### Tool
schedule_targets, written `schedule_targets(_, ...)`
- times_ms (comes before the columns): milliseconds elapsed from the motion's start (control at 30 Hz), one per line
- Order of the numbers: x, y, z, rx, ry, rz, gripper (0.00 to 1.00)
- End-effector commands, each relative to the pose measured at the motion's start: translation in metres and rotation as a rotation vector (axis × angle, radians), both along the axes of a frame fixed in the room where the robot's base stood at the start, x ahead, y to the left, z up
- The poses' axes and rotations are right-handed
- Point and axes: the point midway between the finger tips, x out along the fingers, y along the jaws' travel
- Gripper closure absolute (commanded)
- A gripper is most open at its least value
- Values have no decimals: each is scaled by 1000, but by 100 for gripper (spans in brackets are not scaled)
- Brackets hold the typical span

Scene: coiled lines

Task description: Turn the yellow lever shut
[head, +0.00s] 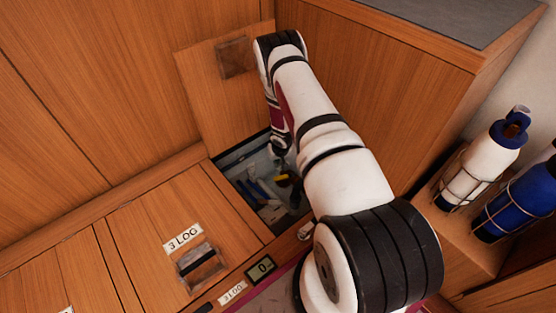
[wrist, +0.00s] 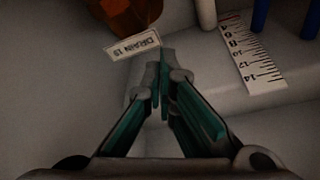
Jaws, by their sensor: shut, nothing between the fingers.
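My gripper (wrist: 165,80) is in the wrist view, its green-padded fingers shut at the tips with nothing between them. Just beyond the tips is a tag reading "DRAIN 13" (wrist: 132,45), with a dark orange rounded part (wrist: 134,14) behind it, cut off by the top edge. In the head view my arm reaches down into an open compartment (head: 236,158) in the wooden locker. Small yellow (head: 263,188) and blue pieces show inside, too small to tell which is the lever. No clear yellow lever shows in the wrist view, and its position cannot be told.
In the wrist view a numbered scale strip (wrist: 252,52) lies right, near blue posts (wrist: 259,14). In the head view a raised wooden lid (head: 205,95) stands behind the opening. A white bottle (head: 484,160) and a blue bottle (head: 520,205) sit in racks at right.

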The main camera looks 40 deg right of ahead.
Motion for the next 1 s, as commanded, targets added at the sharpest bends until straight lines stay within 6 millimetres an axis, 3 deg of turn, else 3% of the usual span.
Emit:
schedule_targets(400, -35, 13, 0, -1, 2, 2, 100)
schedule_targets(1000, -44, 20, 0, 2, 0, -3, 100)
